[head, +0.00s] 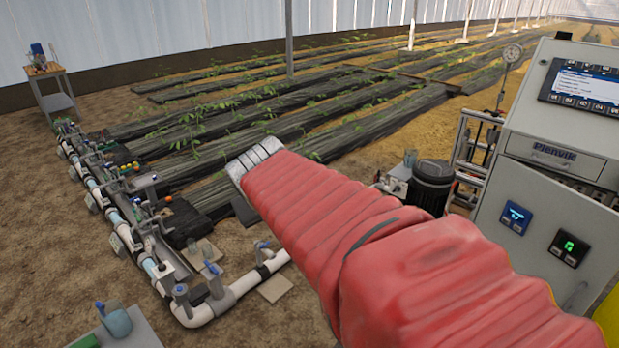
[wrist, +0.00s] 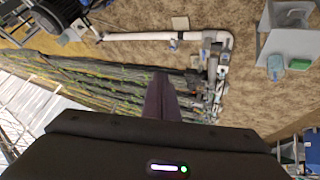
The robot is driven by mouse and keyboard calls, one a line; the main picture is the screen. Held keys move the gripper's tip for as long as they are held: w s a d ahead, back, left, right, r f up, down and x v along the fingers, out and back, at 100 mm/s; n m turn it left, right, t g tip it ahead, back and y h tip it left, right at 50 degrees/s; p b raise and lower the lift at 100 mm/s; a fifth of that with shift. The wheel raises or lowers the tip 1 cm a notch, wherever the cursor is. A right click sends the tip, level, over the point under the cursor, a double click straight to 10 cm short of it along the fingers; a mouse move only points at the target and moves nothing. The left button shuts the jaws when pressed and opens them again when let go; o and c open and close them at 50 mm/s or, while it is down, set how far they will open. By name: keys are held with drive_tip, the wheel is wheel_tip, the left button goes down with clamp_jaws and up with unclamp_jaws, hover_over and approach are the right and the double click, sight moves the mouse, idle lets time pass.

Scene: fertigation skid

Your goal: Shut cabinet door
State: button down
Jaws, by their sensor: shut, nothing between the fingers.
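A light grey control cabinet (head: 487,245) stands at the right of the head view. Its front carries a display at the top, a "Plenvik" label and two small controllers lower down. The right part of the cabinet is cut off by the frame, and I cannot tell how far its door stands open. My red-sleeved arm reaches up and left across the head view, away from the cabinet front, and hides the gripper there. In the wrist view my gripper (wrist: 160,92) shows as dark, closed fingers, empty, above the ground and plant rows. The cabinet is not clearly visible in that view.
White piping with valves (head: 215,308) runs along the left and below my arm; it also shows in the wrist view (wrist: 190,36). A black canister (head: 431,187) stands left of the cabinet. A small table (head: 55,92) is at far left. Bare soil lies left of the pipes.

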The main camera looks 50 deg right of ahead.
drive_tip(key=s+a+f+n+y, duration=0.1)
drive_tip(key=s+a+y, duration=0.1)
drive_tip(key=a, duration=0.5)
drive_tip(key=s+a+f+n+y, duration=0.1)
drive_tip(key=s+a+f, duration=0.1)
drive_tip(key=s+a, duration=0.2)
drive_tip(key=s+a+f+n+y, duration=0.1)
drive_tip(key=s+a, duration=0.3)
drive_tip(key=a, duration=0.6)
drive_tip(key=shift+a+f+y, duration=0.4)
drive_tip(key=shift+f+y, duration=0.25)
drive_tip(key=shift+y, duration=0.15)
